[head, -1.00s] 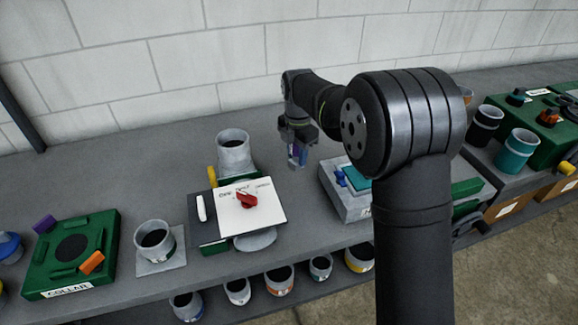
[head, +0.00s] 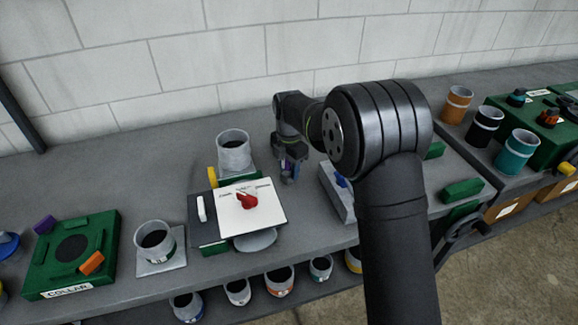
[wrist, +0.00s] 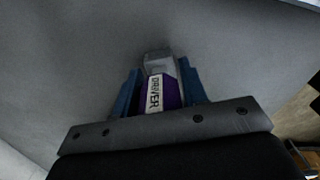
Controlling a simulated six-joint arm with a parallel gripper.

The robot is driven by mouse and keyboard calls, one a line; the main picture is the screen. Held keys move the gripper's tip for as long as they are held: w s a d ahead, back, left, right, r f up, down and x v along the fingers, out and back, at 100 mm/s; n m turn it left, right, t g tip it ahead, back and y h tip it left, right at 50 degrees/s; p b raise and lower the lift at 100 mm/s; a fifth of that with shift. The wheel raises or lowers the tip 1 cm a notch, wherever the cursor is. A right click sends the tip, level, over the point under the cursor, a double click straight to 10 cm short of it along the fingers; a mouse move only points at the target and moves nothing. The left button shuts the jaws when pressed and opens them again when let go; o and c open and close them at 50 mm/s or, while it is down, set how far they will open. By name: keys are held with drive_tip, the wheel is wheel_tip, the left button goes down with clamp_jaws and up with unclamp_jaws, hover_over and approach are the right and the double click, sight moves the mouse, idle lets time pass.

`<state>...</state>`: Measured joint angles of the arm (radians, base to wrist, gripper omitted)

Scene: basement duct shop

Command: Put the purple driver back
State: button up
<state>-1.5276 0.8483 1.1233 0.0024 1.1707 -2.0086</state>
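The purple driver (wrist: 168,95) shows in the wrist view, with a white label reading DRIVER and a pale grey end. My gripper (wrist: 158,88) has its blue fingers on both sides of it and is shut on it. In the head view my gripper (head: 289,172) hangs over the grey bench, right of the white panel and left of the grey block. Only a small purple part of the driver shows there between the fingers. In the wrist view the grey end points at bare grey surface; whether it touches cannot be told.
A white panel (head: 262,215) with a red knob stands left of my gripper, with a grey pot (head: 233,153) behind. A grey block (head: 334,189) with a blue part is close on the right, partly behind my arm. A green COLLAR fixture (head: 107,233) is far left. The back bench is clear.

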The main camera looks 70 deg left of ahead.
drive_tip(key=shift+o, duration=1.1)
wheel_tip(320, 180, up, 12)
drive_tip(key=shift+r, duration=0.2)
wheel_tip(320, 180, down, 12)
drive_tip(key=shift+r, duration=1.8)
